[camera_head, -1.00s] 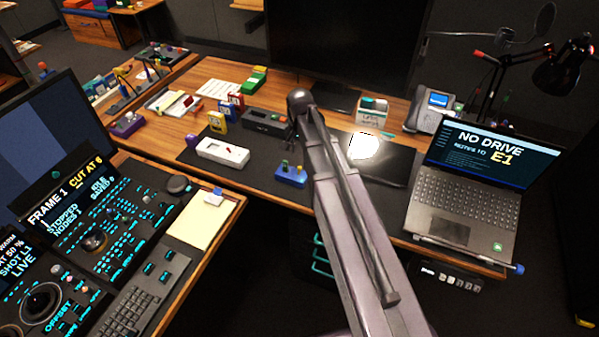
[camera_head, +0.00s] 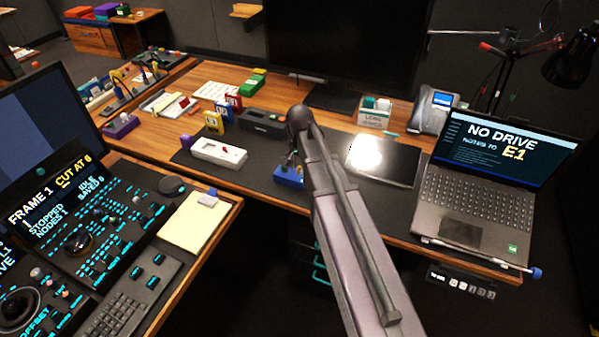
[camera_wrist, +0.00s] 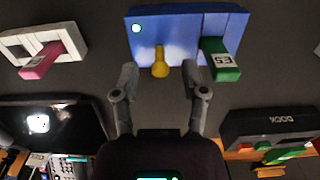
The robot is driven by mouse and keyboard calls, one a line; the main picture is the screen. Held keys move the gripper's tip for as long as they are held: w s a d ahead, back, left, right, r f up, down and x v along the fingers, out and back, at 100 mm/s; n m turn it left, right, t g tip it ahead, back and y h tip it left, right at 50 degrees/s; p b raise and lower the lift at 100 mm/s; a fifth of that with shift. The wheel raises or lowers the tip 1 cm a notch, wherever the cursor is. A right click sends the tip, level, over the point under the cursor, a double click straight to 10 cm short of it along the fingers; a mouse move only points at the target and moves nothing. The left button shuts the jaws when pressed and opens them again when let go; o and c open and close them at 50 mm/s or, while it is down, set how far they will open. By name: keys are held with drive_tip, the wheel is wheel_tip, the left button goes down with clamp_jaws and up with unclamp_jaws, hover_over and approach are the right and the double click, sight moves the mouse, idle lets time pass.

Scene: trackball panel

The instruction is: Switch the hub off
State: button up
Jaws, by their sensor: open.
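A blue box (camera_wrist: 180,38), which I take for the hub though no name is readable on it, fills the top middle of the wrist view. It has a small lit light (camera_wrist: 137,28), a yellow lever (camera_wrist: 160,62) and a green stick marked E3 (camera_wrist: 221,59). My gripper (camera_wrist: 160,76) is open, its two fingers on either side of the lever's end; I cannot tell whether they touch it. In the head view the blue box (camera_head: 287,176) is partly hidden by my arm, and my fingers are hidden.
A white box (camera_wrist: 30,42) with a pink stick lies left in the wrist view. A black box marked DOCK (camera_wrist: 268,126) is at lower right. In the head view a dark tablet (camera_head: 385,163) and a laptop (camera_head: 480,195) stand to the right.

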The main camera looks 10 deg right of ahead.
drive_tip(key=shift+f+b, duration=0.35)
drive_tip(key=shift+f, duration=0.2)
clamp_jaws()
